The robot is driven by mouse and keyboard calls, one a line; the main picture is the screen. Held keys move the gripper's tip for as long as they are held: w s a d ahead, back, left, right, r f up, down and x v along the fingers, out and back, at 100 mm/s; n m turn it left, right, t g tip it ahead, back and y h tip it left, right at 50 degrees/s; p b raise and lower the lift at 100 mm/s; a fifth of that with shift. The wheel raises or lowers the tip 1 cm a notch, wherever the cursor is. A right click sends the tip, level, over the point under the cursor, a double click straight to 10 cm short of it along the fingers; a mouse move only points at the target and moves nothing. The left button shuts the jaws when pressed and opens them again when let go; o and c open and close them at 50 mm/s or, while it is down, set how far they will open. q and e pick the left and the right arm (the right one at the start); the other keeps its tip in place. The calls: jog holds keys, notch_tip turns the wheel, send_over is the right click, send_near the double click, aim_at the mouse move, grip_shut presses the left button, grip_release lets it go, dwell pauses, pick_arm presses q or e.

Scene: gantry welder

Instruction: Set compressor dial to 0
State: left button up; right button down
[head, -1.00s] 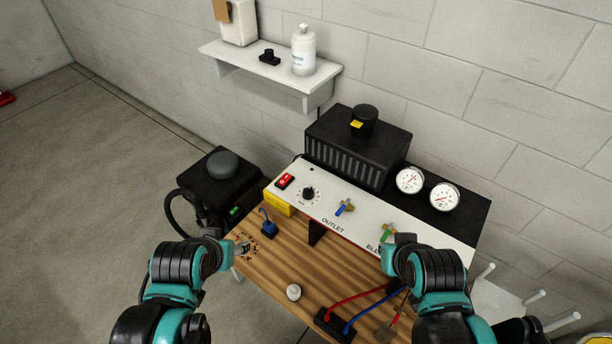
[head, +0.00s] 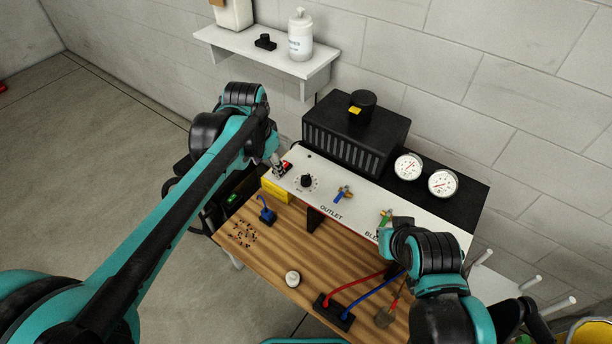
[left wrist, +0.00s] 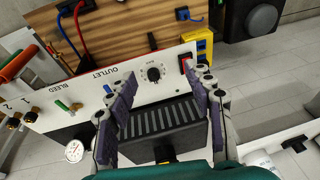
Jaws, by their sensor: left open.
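A round black dial (head: 306,181) with scale marks around it sits on the white panel (head: 327,196), between a red switch (head: 286,166) and the blue-handled outlet valve (head: 343,192). Its pointer is too small to read. My left gripper (head: 277,163) is at the panel's left end by the red switch, left of the dial. In the left wrist view the dial (left wrist: 154,73) shows between the spread fingers of my left gripper (left wrist: 161,79), which hold nothing. My right arm reaches to the panel's right side by the bleed valve; its fingers are hidden.
A black finned box (head: 355,135) with a knob on top stands behind the panel, with two gauges (head: 408,166) to its right. The wooden bench (head: 270,265) holds a white round piece (head: 292,279) and red and blue cables. A shelf (head: 270,54) hangs above.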

pick_arm(q)
jog(key=w+d+f+m+g, duration=0.1)
jog(key=w+d+f+m, duration=0.1)
jog(key=w+d+f, duration=0.3)
jog(key=m+g, duration=0.2)
jog(key=m, duration=0.1)
send_over(306, 177)
notch_tip(306, 177, down, 5)
jog(key=shift+a+r, duration=0.15)
jog(key=shift+w+f+m, duration=0.1)
jog(key=shift+f+m, duration=0.2)
jog(key=shift+d+f, duration=0.2)
jog(key=shift+f, duration=0.2)
notch_tip(306, 177, down, 7)
jog(key=b, duration=0.2)
jog(key=shift+b, duration=0.3)
jog(key=c, duration=1.2)
